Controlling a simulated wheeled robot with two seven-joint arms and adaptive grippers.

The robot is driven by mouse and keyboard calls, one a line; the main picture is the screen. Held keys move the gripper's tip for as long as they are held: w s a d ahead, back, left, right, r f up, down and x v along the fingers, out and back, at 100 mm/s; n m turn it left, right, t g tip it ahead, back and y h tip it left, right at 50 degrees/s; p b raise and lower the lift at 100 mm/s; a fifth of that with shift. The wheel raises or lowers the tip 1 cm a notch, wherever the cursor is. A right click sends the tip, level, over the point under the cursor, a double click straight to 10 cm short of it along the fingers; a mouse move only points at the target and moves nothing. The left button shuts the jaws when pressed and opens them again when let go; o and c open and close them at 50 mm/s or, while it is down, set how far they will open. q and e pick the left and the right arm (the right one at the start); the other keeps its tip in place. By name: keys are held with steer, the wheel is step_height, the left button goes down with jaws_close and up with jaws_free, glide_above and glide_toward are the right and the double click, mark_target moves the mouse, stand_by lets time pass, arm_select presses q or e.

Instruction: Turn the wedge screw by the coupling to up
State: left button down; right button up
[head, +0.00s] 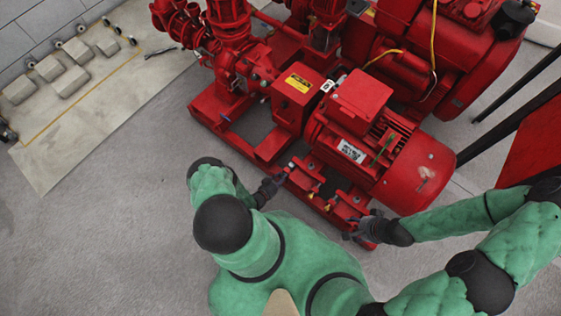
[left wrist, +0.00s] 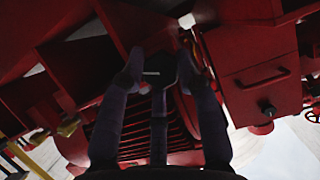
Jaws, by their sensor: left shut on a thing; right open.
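My left gripper (head: 284,178) reaches the red base frame below the motor, at its end nearer the coupling. It is shut on a small part there, which I take for the wedge screw; the fingers hide most of it. In the left wrist view the fingertips (left wrist: 155,72) close on a dark piece (left wrist: 152,73) with a pale line across it. Which way the screw points is not clear. The red coupling housing (head: 297,88) with a yellow label stands just above in the head view. My right gripper (head: 347,236) is open and empty by the frame's lower right corner.
The red motor (head: 352,135) stands close above both grippers. Small brass-coloured fittings (head: 327,208) sit along the frame's front between them. Red pipework (head: 230,25) rises at the back. The grey floor (head: 110,240) at the left is clear.

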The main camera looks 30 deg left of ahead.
arm_select(q)
steer(key=shift+w+a, duration=0.1)
steer(key=shift+a, duration=0.25)
steer(key=c, duration=0.9)
jaws_free()
steer(key=shift+r, duration=0.1)
steer(key=shift+d, duration=0.15)
steer(key=v, duration=1.2)
